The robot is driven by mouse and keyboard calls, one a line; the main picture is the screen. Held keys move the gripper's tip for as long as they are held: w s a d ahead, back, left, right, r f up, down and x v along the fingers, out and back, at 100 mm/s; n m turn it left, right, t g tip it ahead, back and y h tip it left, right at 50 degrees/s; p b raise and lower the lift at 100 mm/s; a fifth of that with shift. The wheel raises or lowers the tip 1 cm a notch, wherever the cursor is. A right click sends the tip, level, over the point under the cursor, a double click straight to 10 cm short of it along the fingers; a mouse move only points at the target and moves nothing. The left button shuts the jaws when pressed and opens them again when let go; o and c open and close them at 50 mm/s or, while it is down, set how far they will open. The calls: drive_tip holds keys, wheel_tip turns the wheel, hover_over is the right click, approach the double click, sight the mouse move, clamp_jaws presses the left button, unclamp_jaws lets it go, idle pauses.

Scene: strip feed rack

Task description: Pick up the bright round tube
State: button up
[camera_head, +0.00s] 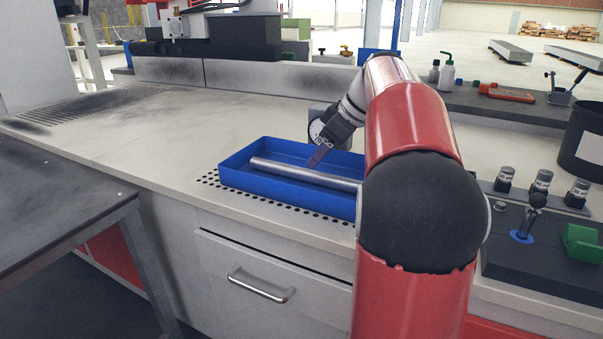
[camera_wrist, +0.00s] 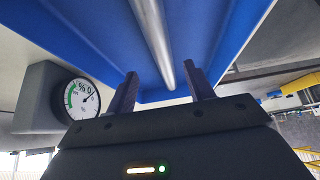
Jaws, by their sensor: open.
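The bright round tube (camera_head: 302,173) is a long, shiny metal rod lying in the blue tray (camera_head: 237,188) on the bench. In the head view its right end is hidden behind my red arm. In the wrist view the tube (camera_wrist: 153,40) runs down from the top edge and its end shows between my fingers. My gripper (camera_wrist: 160,88) is open, with one dark finger on each side of the tube's line. In the head view my gripper (camera_head: 318,156) is over the tray close to the tube. I cannot tell whether a finger touches it.
A dial gauge on a grey block (camera_wrist: 83,98) stands beside the tray, close to my gripper's left side in the wrist view. The bench left of the tray is clear (camera_head: 150,140). Bottles (camera_head: 447,73) and a dark bin (camera_head: 585,140) stand to the right.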

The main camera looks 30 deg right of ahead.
sight(309, 170)
drive_tip(key=x, duration=0.5)
drive_tip(key=shift+a+f, duration=0.2)
drive_tip(key=shift+f, duration=0.1)
drive_tip(key=shift+r, duration=0.1)
clamp_jaws()
